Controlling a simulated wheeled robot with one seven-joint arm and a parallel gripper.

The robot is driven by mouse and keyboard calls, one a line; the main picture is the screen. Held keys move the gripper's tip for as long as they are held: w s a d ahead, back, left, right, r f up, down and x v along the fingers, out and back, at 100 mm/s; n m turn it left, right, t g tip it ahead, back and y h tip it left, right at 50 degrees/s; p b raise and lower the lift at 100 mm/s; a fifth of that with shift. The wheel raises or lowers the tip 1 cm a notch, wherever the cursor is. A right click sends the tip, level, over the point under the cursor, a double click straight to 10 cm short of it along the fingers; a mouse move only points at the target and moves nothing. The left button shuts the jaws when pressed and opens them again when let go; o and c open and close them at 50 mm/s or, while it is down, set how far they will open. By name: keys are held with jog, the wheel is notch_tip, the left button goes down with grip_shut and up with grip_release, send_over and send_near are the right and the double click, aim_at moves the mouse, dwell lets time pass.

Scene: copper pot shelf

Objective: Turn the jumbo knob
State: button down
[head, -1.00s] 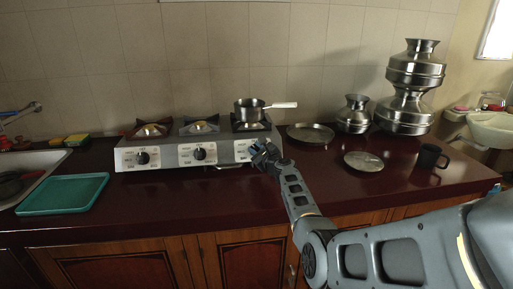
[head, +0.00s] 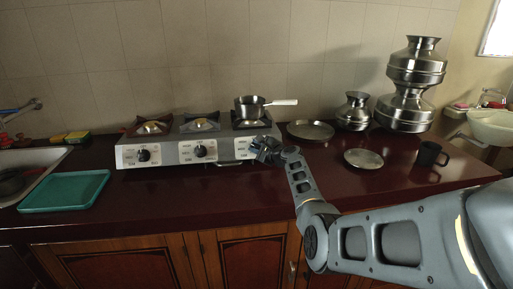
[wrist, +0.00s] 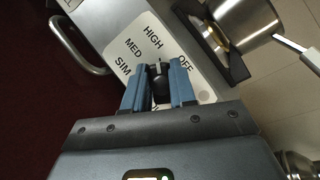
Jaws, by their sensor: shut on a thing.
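The stove (head: 190,153) has a front panel with dials. In the wrist view its label plate (wrist: 185,55) shows HIGH, MED, SIM and OFF around a dark knob (wrist: 160,88). My gripper (wrist: 160,66) is shut on this knob, with one blue finger on each side. In the head view my gripper (head: 262,150) is at the right end of the stove front and hides that knob. The middle knob (head: 201,151) and left knob (head: 144,155) are in plain view.
A steel saucepan (head: 249,110) stands on the right burner, its pale handle pointing right. Metal plates (head: 363,158), a black mug (head: 429,155) and steel pots (head: 403,108) stand to the right. A teal tray (head: 63,192) lies left. The front counter is mostly clear.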

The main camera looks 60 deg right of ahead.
jog(key=shift+f, duration=0.1)
jog(key=c, duration=0.9)
grip_release()
jog(key=shift+d, duration=0.1)
jog(key=p+v, duration=0.1)
jog(key=v, duration=0.6)
jog(key=shift+s, duration=0.35)
